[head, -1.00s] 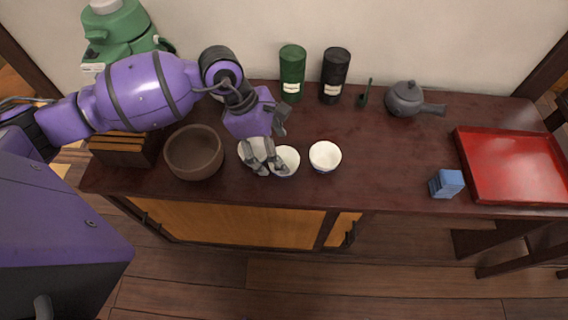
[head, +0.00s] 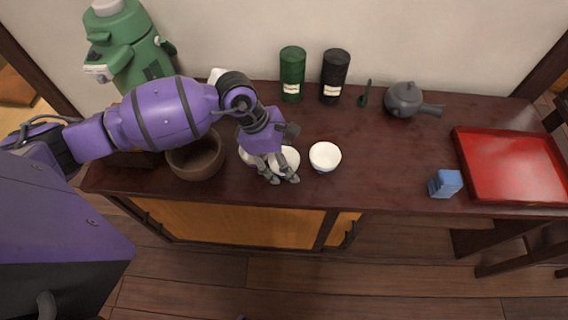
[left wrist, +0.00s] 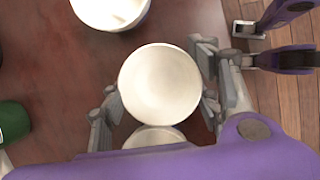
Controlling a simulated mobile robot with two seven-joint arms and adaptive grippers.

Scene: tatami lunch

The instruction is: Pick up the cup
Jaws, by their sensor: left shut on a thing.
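A white cup (head: 287,155) is between the fingers of my left gripper (head: 280,177) on the dark wooden counter. The left wrist view shows this cup (left wrist: 160,85) from above, with a finger against each side. My left gripper is shut on it. I cannot tell whether the cup is clear of the counter. A second white cup (head: 325,156) stands apart to the right. A third cup (head: 246,154) is mostly hidden behind my gripper; part of it shows in the left wrist view (left wrist: 154,137). Purple and grey parts of mine show at the wrist view's right edge, unclear.
A brown bowl (head: 196,160) sits left of the cups, partly under my arm. A green tin (head: 292,75), a black tin (head: 335,77) and a grey teapot (head: 404,99) stand at the back. A blue box (head: 445,183) and red tray (head: 510,165) are at the right.

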